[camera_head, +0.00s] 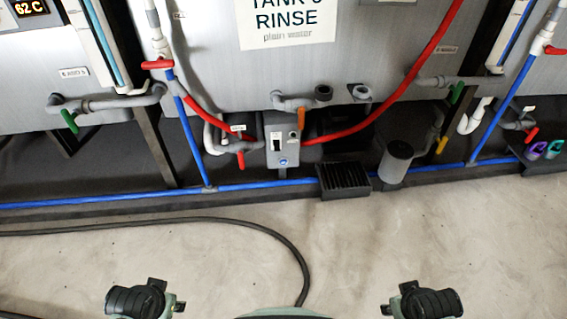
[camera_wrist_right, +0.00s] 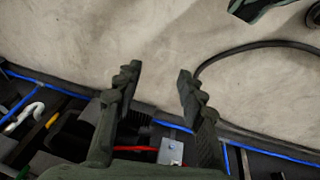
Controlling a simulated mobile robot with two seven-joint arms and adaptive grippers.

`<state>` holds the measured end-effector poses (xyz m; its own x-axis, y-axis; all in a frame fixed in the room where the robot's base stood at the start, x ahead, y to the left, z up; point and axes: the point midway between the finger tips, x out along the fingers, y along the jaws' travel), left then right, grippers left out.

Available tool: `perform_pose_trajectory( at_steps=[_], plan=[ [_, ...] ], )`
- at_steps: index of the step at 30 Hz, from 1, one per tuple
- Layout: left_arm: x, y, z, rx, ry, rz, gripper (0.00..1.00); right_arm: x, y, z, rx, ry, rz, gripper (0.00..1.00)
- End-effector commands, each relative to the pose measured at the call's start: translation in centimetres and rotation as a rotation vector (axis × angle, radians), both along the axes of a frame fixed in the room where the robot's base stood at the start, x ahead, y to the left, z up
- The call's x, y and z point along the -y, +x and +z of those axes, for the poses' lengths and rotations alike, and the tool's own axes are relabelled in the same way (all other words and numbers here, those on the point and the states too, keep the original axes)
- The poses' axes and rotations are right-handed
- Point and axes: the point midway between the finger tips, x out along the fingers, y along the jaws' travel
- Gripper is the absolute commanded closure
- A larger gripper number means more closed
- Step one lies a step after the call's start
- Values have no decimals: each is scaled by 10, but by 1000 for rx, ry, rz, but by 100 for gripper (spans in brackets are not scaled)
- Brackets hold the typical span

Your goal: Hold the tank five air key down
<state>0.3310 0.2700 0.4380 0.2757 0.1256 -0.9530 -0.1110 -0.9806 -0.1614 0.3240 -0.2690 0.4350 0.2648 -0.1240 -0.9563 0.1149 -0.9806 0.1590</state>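A grey control box (camera_head: 281,140) stands low under the tank (camera_head: 345,60), whose sign reads "RINSE plain water"; its number is cut off by the top edge. The box's front has a black-and-white switch plate and a round blue key (camera_head: 283,162). The box also shows in the right wrist view (camera_wrist_right: 171,151), beyond my fingers. My right gripper (camera_wrist_right: 157,78) is open and empty there, apart from the box. In the head view, dark end parts of my left arm (camera_head: 140,300) and right arm (camera_head: 425,302) show at the bottom edge; the left fingers cannot be made out.
A blue pipe (camera_head: 260,185) runs low along the tanks. Red hoses (camera_head: 355,130) reach down beside the box. A black grate (camera_head: 343,179) and a grey cylinder (camera_head: 396,161) stand to its right. A black cable (camera_head: 290,245) lies on the otherwise clear floor.

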Motion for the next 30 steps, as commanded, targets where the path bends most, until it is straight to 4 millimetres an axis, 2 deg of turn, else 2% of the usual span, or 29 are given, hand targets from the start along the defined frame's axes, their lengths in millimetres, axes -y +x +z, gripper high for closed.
perform_pose_trajectory(
  at_steps=[6,16,30],
  plan=[
    [0,0,0,1,0,0,60,0,2,1,3,0,0,60],
    [1,-2,-1,-2,0,-1,60,0,10,4,16,-1,0,100],
    [1,-7,-3,-12,-1,-2,60,1,5,2,7,-1,-1,100]
  ],
)
